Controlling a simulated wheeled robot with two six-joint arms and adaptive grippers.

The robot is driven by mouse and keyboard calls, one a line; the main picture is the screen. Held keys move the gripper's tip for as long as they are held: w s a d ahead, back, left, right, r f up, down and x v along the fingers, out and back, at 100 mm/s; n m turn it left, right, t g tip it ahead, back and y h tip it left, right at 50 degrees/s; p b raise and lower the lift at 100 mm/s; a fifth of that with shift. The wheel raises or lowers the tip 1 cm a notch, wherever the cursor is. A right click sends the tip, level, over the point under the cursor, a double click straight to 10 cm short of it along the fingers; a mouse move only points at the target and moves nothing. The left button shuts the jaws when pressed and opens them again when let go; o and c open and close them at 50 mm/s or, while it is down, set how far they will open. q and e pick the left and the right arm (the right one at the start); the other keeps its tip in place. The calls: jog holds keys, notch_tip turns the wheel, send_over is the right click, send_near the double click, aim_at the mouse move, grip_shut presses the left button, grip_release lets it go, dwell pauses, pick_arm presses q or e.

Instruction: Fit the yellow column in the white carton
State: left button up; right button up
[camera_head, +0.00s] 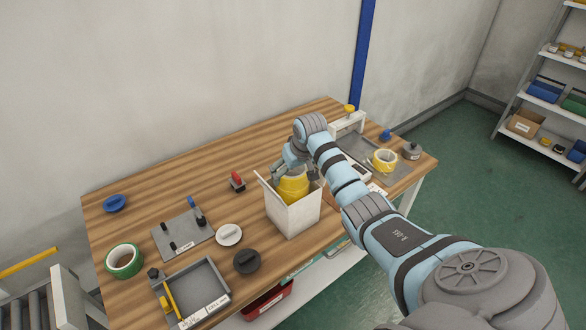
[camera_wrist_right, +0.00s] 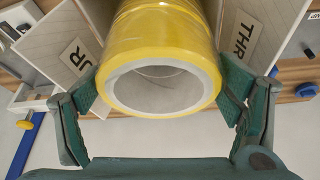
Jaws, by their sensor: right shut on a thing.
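The yellow column (camera_head: 291,186) is a stack of yellow tape rolls with a pale core. In the head view its lower part is inside the white carton (camera_head: 293,216), whose flaps are open. My right gripper (camera_head: 293,167) is over the carton and shut on the column near its top. In the right wrist view, the green finger pads (camera_wrist_right: 160,92) press on both sides of the yellow column (camera_wrist_right: 160,40), between two labelled carton flaps (camera_wrist_right: 78,55). The column's lower end is hidden by the carton walls. My left gripper is not in view.
On the wooden table (camera_head: 150,205), a green tape roll (camera_head: 125,260), a grey tray (camera_head: 196,289) and round caps lie left of the carton. Another yellow roll (camera_head: 384,160) and a white-framed fixture (camera_head: 348,122) stand at the right. The table's back middle is clear.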

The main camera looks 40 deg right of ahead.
notch_tip(320, 180, down, 3)
jog(key=shift+r+b, duration=0.1)
jog(key=shift+b, duration=0.4)
dwell(0.5)
jog(key=shift+f, duration=0.4)
jog(key=o, duration=1.8)
